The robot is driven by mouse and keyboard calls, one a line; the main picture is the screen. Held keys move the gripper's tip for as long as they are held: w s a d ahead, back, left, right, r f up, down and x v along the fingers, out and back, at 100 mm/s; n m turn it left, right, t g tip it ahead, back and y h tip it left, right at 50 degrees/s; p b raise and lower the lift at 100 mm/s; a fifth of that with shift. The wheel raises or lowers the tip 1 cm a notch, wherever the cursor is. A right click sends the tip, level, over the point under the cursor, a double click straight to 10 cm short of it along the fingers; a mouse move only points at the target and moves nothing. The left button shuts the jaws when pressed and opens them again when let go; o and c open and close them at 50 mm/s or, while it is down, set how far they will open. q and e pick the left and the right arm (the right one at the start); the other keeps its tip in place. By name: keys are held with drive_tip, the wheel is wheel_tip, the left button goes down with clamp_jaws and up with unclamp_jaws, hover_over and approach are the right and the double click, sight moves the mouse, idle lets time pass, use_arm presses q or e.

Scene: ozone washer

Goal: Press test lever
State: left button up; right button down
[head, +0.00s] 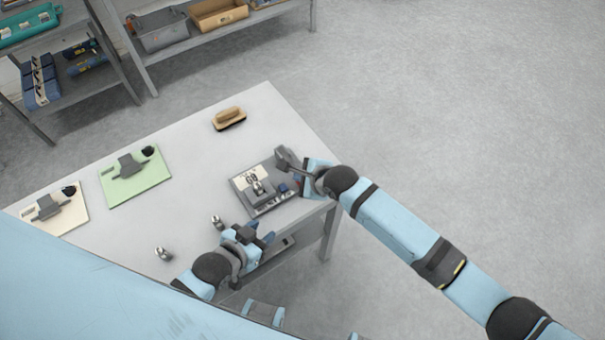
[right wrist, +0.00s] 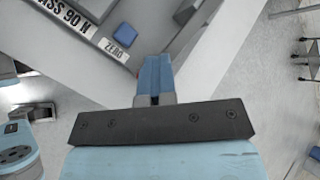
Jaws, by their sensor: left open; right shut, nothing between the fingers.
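A grey test device (head: 241,183) sits near the right front edge of the bench, with a small metal part (head: 256,184) on its top. A blue button (head: 283,188) is at its right side. In the right wrist view the blue button (right wrist: 122,33) is beside a ZERO label (right wrist: 113,50). I cannot make out the test lever for sure. My right gripper (head: 284,159) is beside the device's far right corner, shut and empty; its closed blue fingers show in the right wrist view (right wrist: 154,76). My left gripper (head: 259,232) is open and empty, over the front of the bench.
Two small metal parts (head: 217,222) (head: 163,254) lie on the bench (head: 185,195). A brush with a tan top (head: 229,117) lies behind. A green mat (head: 150,178) and a cream mat (head: 70,213) are at the left. Shelves (head: 150,75) with bins stand behind.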

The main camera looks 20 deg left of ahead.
idle(0.3)
use_arm(q)
drive_tip(key=shift+r+p, duration=2.35)
drive_tip(key=shift+p, duration=0.05)
use_arm(e)
drive_tip(key=shift+r, duration=1.95)
use_arm(q)
wheel_tip(320, 180, up, 5)
drive_tip(key=p, duration=0.4)
drive_tip(key=shift+f+p, duration=0.1)
drive_tip(key=shift+p, duration=0.2)
use_arm(e)
wheel_tip(320, 180, up, 5)
drive_tip(key=shift+f, duration=0.1)
use_arm(q)
drive_tip(key=shift+f, duration=0.15)
